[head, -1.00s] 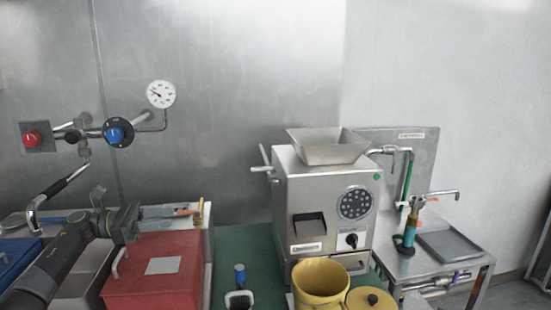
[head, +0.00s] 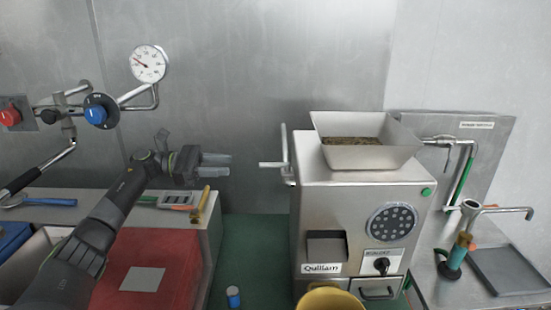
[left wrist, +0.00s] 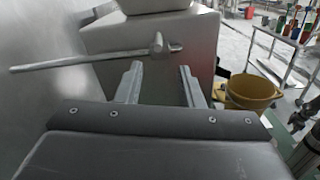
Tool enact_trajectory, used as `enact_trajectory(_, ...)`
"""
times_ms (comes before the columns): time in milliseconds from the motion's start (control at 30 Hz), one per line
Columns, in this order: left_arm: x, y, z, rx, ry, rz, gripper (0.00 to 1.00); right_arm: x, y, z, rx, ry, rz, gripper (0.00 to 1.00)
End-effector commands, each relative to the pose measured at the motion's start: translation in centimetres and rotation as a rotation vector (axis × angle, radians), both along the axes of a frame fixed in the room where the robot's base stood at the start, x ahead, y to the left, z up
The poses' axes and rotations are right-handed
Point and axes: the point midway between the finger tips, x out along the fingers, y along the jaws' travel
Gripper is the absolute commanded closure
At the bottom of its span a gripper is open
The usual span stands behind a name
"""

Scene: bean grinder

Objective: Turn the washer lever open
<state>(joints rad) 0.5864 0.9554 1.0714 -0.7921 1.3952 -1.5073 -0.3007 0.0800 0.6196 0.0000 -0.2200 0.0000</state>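My left gripper (head: 229,165) is raised in front of the metal wall, left of the grinder. In the left wrist view its two fingers (left wrist: 158,80) stand apart with nothing between them. A grey lever (head: 272,165) sticks out from the left side of the steel grinder (head: 345,225), just right of the fingertips with a gap in the head view. The lever's long bar (left wrist: 85,61) lies across the left wrist view beyond the fingers. I cannot tell which part is the washer lever; a green-handled pipe (head: 464,175) is at the right station. My right gripper is not in view.
A hopper (head: 367,153) with brown contents tops the grinder. A yellow bucket (head: 330,300) stands before it and shows in the left wrist view (left wrist: 252,92). A red box (head: 175,245) is below my left arm. A gauge (head: 149,63) and blue knob (head: 96,112) are on the wall.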

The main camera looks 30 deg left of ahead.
Motion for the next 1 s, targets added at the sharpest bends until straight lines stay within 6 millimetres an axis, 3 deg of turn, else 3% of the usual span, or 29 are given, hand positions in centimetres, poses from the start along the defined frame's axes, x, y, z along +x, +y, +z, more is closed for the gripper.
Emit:
enact_trajectory(33, 0.5, -1.2, 0.6, -0.005, 0.000, -0.004, 0.66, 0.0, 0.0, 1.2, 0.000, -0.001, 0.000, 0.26)
enact_trajectory(500, 4.8, -10.0, 0.6, -0.005, 0.000, -0.002, 0.66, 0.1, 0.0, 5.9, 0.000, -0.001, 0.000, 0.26)
enact_trajectory(700, 5.8, -11.9, 0.3, -0.002, 0.000, 0.001, 0.66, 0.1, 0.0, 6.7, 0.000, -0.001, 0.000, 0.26)
enact_trajectory(1000, 6.0, -12.4, 0.0, -0.001, 0.000, 0.001, 0.66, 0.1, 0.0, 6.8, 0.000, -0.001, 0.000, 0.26)
